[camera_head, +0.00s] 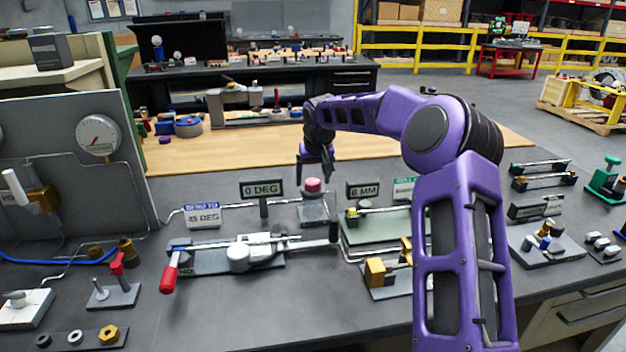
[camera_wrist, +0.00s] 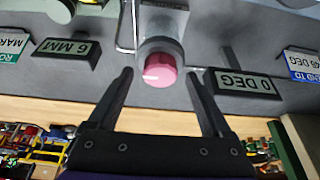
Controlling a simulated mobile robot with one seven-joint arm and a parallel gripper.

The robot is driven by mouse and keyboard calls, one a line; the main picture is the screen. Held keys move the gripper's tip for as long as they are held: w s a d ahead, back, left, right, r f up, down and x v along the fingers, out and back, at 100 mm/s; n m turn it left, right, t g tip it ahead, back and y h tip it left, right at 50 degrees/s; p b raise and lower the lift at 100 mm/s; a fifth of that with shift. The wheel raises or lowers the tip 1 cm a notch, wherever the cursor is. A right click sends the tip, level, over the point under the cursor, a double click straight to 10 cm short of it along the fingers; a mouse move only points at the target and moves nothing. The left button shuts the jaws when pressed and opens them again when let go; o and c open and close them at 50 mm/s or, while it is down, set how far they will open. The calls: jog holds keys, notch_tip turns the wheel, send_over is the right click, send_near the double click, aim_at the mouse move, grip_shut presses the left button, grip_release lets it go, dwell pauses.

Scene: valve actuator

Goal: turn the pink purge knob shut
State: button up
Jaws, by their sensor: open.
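The pink purge knob (camera_head: 313,185) sits on top of a small grey block (camera_head: 314,207) near the middle of the bench. In the wrist view the knob (camera_wrist: 160,70) shows a white mark on its left part. The exact depth between fingertips and knob is hard to tell.
A "0 DEG" sign (camera_head: 262,189) stands left of the knob and a "6 MM" sign (camera_head: 362,190) stands right. In front lies a tube bender with a red handle (camera_head: 170,273). A gauge panel (camera_head: 70,130) rises at the left. Bare wood (camera_head: 230,150) lies behind.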

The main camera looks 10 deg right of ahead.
jog(key=shift+w+f, duration=0.1)
jog(key=shift+f, duration=0.15)
grip_shut()
dwell(0.3)
